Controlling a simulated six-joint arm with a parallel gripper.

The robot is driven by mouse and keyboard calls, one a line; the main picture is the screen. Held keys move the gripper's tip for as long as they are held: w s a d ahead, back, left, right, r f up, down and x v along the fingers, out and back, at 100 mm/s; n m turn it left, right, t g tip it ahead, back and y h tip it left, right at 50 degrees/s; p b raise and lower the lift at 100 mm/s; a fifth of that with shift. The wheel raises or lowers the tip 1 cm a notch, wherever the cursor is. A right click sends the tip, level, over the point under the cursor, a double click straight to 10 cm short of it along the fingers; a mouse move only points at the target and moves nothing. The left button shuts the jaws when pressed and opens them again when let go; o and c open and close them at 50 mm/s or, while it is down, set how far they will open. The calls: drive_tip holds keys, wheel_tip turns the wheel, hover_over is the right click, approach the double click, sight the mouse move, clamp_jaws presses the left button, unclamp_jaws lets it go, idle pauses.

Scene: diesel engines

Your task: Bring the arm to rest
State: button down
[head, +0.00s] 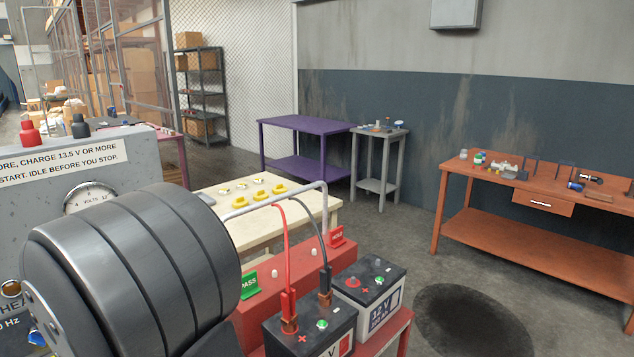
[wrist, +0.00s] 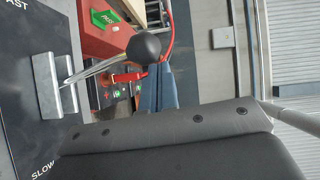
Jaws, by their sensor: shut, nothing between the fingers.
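My gripper (wrist: 170,132) fills the bottom of the wrist view as a dark grey body with a bolted edge; it is shut and holds nothing. A speed lever (wrist: 143,48) with a black ball knob rises from a metal block on a black panel (wrist: 30,120) marked FAST and SLOW. In the head view a large dark ribbed part of my arm covers the lower left, and my gripper is not seen there.
Two batteries (head: 318,330) (head: 372,288) stand on a red bench, with red and black leads clipped to the nearer one. A grey panel (head: 110,170) with a volt gauge (head: 88,196) is at left. A cream table (head: 318,205) and an orange workbench (head: 540,195) stand behind. Floor between them is clear.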

idle(0.4)
drive_tip(key=s+r, duration=0.4)
drive_tip(key=s, duration=0.9)
drive_tip(key=w+f, duration=0.4)
drive_tip(key=w, duration=0.9)
drive_tip(key=s+d+f+m+t+h, duration=0.1)
drive_tip(key=s+d+f+m+t, duration=0.2)
drive_tip(key=s+d+f+m, duration=0.2)
drive_tip(key=shift+s+d+f, duration=0.35)
drive_tip(key=shift+s+d, duration=0.85)
drive_tip(key=c, duration=2.2)
unclamp_jaws()
